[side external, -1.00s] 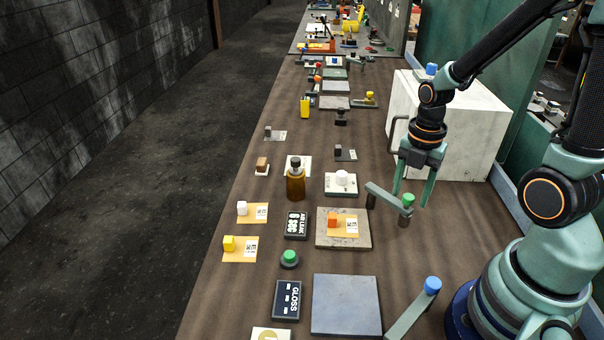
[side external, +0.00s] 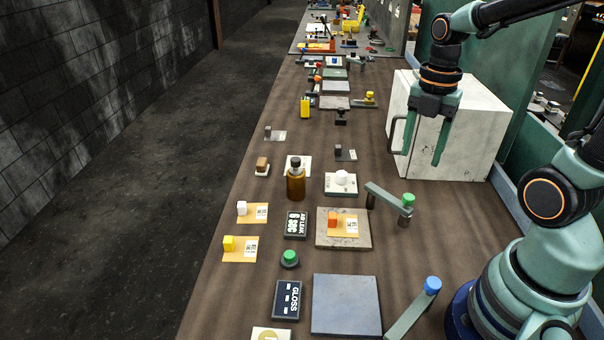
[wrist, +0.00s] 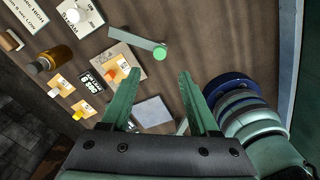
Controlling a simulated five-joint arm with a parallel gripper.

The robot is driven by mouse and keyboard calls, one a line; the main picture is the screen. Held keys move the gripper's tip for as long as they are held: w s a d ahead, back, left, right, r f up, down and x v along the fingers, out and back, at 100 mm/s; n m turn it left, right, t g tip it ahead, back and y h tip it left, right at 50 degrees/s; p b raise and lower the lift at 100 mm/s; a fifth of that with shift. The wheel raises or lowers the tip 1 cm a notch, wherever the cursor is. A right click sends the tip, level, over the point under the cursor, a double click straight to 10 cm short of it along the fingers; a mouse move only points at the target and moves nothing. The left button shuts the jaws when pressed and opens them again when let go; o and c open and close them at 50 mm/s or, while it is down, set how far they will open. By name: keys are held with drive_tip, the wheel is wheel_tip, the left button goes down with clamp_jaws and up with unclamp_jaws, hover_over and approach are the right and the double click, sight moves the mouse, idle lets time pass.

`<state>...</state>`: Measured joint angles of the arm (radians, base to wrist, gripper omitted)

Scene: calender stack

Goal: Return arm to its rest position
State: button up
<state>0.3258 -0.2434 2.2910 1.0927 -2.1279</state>
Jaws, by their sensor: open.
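My gripper (side external: 423,145) is open and empty. It hangs above the right side of the bench, fingers pointing down, in front of the white block (side external: 475,125) in the side view. In the wrist view my gripper (wrist: 160,95) shows its two green fingers spread apart with nothing between them. Below it in the side view is a grey lever arm with a green knob (side external: 408,199), apart from the fingers. The same green knob (wrist: 159,53) lies ahead of the fingertips in the wrist view.
A brown bottle (side external: 296,182), an orange block (side external: 332,218) on a stone plate, a grey-blue plate (side external: 345,305) and a blue-knobbed lever (side external: 431,285) stand on the bench. Small blocks on yellow cards lie at left. The white block stands close behind the gripper.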

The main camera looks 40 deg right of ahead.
drive_tip(key=shift+r, duration=0.8)
drive_tip(key=w+a+r+m+t, duration=0.1)
drive_tip(key=a+m, duration=0.3)
drive_tip(key=m, duration=0.6)
drive_tip(key=w+a+r+m+t, duration=0.1)
drive_tip(key=a+r+m+t, duration=0.2)
drive_tip(key=m, duration=0.7)
drive_tip(key=shift+a+r+m+t, duration=0.3)
drive_tip(key=shift+a+t, duration=0.5)
drive_tip(key=shift+a, duration=0.2)
